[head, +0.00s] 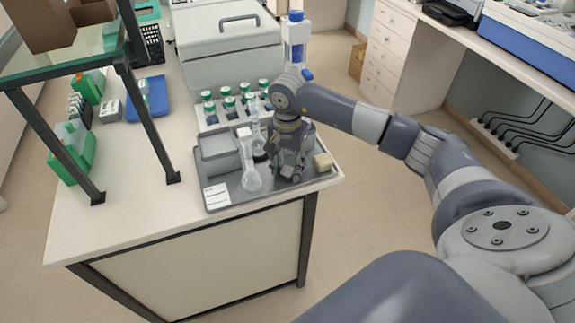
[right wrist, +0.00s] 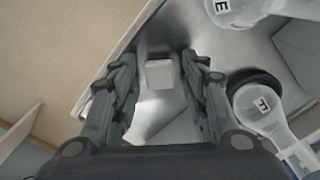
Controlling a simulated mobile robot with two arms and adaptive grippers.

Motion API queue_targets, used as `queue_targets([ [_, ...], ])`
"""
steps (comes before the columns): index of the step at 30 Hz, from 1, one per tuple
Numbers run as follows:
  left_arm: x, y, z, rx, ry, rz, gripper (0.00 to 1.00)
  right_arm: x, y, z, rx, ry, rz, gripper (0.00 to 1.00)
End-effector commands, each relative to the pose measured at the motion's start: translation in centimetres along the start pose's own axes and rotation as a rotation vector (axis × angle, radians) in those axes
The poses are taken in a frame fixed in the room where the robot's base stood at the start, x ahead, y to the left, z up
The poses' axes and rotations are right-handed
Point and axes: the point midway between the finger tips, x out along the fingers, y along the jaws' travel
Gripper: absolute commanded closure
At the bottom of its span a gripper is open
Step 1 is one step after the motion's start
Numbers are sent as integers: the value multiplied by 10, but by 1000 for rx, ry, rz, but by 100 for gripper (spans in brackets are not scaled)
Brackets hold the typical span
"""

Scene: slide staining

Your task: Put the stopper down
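My right gripper (head: 288,168) is low over the right part of the grey metal tray (head: 235,200), pointing down. In the right wrist view its fingers (right wrist: 163,85) are apart, with clear gaps beside a pale block (right wrist: 160,73) seen between them. This looks like the cream block (head: 322,162) at the tray's right end in the head view. I cannot make out a separate stopper for certain. Two glass flasks stand left of the gripper: one in front (head: 251,178), one behind. In the wrist view they carry labels E (right wrist: 235,8) and F (right wrist: 262,108). My left gripper is not in view.
A dark ring (right wrist: 255,80) is around flask F. A grey box (head: 217,155) and a white card (head: 216,194) are on the tray's left. Several green-capped bottles (head: 229,103) stand behind. A large grey case (head: 228,50) is farther back. The bench's front left is clear.

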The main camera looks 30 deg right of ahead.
Motion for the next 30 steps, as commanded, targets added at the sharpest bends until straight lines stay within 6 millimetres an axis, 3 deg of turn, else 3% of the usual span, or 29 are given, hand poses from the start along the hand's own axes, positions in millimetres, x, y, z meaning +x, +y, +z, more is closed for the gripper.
queue_targets([
  [13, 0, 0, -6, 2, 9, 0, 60, -9, -1, -1, 0, 2, -4, 56],
  [24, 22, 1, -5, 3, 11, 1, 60, -84, -1, -1, 0, 4, -5, 56],
  [30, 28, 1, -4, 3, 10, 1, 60, -112, -1, 0, 1, 1, -2, 56],
])
